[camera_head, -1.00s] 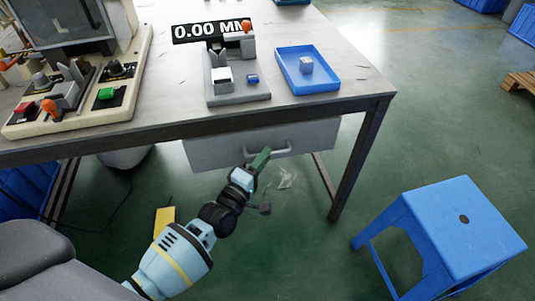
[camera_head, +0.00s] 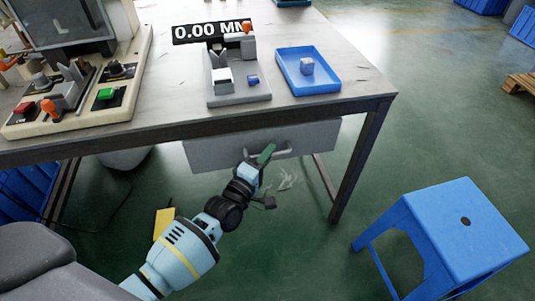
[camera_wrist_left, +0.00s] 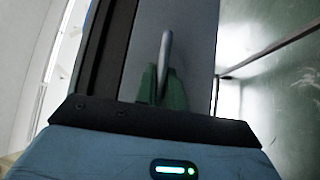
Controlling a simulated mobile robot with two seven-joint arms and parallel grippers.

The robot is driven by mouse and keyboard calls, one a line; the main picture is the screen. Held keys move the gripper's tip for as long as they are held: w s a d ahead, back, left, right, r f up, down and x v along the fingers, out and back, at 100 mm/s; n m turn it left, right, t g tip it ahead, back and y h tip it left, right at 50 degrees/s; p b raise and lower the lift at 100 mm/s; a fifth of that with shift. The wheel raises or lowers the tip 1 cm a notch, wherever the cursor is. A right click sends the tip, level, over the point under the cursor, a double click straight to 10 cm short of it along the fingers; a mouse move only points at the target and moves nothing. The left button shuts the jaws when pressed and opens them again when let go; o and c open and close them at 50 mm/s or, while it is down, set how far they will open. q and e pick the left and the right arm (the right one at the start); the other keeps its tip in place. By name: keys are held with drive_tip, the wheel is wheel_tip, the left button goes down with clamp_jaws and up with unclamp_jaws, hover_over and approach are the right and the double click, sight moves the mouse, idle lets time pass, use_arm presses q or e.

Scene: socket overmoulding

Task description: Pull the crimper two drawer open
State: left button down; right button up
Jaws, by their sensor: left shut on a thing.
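The grey drawer (camera_head: 215,153) hangs under the front edge of the workbench in the head view, and looks closed or nearly so. Its metal bar handle (camera_head: 282,153) is on the front face. My left gripper (camera_head: 263,157) has its green fingers at the left part of the handle. In the left wrist view the fingers (camera_wrist_left: 161,88) are shut around the handle (camera_wrist_left: 166,52), with the drawer front (camera_wrist_left: 193,40) behind. My right gripper is not in view.
The workbench (camera_head: 350,93) carries a blue tray (camera_head: 325,88), a grey gauge fixture (camera_head: 240,98) and a control panel with buttons (camera_head: 75,120). A blue stool (camera_head: 450,215) stands at the right. The floor between stool and drawer is clear.

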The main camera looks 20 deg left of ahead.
use_arm(q)
drive_tip(key=shift+s, duration=0.1)
drive_tip(key=s+d+p, duration=0.3)
drive_tip(key=s+d, duration=0.4)
drive_tip(key=s, duration=0.4)
drive_tip(key=s+d+p, duration=0.3)
drive_tip(key=s+d, duration=0.4)
drive_tip(key=s, duration=0.3)
drive_tip(key=shift+s+d+p, duration=0.35)
drive_tip(key=shift+p, duration=0.05)
drive_tip(key=c, duration=1.8)
unclamp_jaws()
drive_tip(key=shift+o, duration=0.2)
drive_tip(key=v, duration=0.7)
drive_tip(key=shift+s, duration=0.4)
drive_tip(key=shift+f, duration=0.1)
